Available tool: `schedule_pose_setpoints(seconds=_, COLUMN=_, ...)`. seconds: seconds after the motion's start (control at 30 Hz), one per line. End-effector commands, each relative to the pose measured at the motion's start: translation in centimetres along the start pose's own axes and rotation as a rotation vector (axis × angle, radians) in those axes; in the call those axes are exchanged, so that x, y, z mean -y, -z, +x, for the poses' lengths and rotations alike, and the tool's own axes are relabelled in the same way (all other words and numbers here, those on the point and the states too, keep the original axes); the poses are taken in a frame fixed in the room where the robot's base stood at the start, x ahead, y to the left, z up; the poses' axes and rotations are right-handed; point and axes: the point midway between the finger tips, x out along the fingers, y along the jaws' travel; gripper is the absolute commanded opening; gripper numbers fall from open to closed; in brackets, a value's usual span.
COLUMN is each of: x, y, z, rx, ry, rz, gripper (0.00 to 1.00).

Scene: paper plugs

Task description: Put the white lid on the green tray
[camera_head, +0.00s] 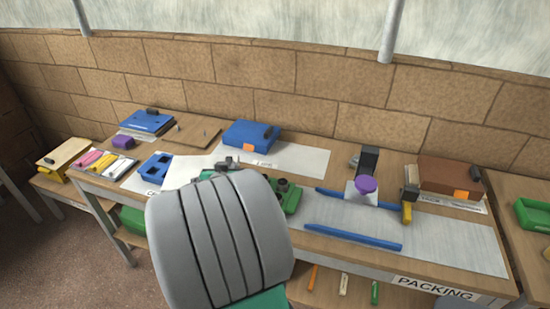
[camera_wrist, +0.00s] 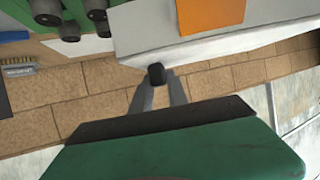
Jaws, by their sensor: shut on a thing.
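In the wrist view my gripper (camera_wrist: 157,92) is shut on a black knob (camera_wrist: 156,74) at the edge of the white lid (camera_wrist: 146,32). The lid has an orange patch (camera_wrist: 212,13) on it and is cut off by the top of the picture. A green tray (camera_head: 534,228) sits on the right-hand table at the picture's right edge, partly cut off. I cannot tell whether the lid touches anything below it.
A green fixture (camera_head: 291,197) stands beside my arm. Blue rails (camera_head: 352,237), a dark stand with a purple knob (camera_head: 366,185) and a brown box (camera_head: 449,176) lie rightwards. A blue box (camera_head: 250,134) stands behind. The grey sheet between the rails is clear.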

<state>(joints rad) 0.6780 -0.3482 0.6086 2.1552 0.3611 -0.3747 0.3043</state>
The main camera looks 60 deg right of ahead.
Motion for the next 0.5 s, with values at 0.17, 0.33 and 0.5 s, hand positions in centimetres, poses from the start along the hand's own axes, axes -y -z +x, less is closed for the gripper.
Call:
schedule_pose_setpoints(seconds=0.17, x=-10.6, y=1.1, z=1.3, rx=-0.01, ry=-0.228, rz=0.094, gripper=0.0)
schedule_pose_setpoints(seconds=0.33, x=-15.6, y=1.2, z=1.2, rx=-0.019, ry=-0.335, rz=0.138, gripper=0.0)
schedule_pose_setpoints(seconds=0.5, x=-16.4, y=1.2, z=1.2, rx=-0.022, ry=-0.352, rz=0.145, gripper=0.0)
